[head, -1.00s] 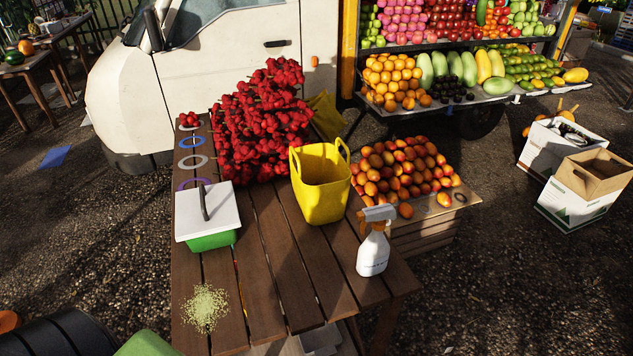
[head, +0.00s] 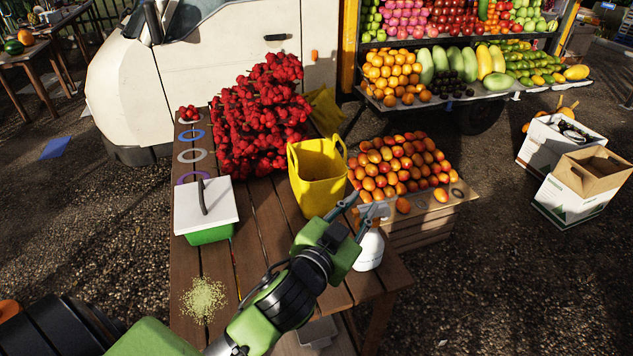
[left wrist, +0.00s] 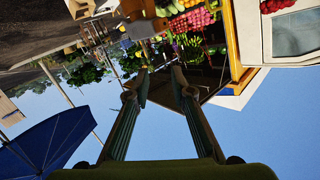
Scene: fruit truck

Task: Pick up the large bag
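A large yellow bag (head: 318,180) with two handles stands upright and open-topped on the wooden table (head: 262,215). My left gripper (head: 360,212) is to the right of and in front of the bag in the head view, apart from its handles. Its two fingers are spread and hold nothing. The left wrist view shows the same open gripper (left wrist: 161,82) with no bag between the fingers. The gripper and arm hide part of the table and much of a white spray bottle (head: 369,250). My right gripper is not in view.
A pile of red fruit (head: 262,120) lies left of the bag. A green box with a white lid (head: 208,233) stands at the table's left edge. Orange fruit (head: 400,165) lies on a crate to the right. Several coloured rings line the table's left side.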

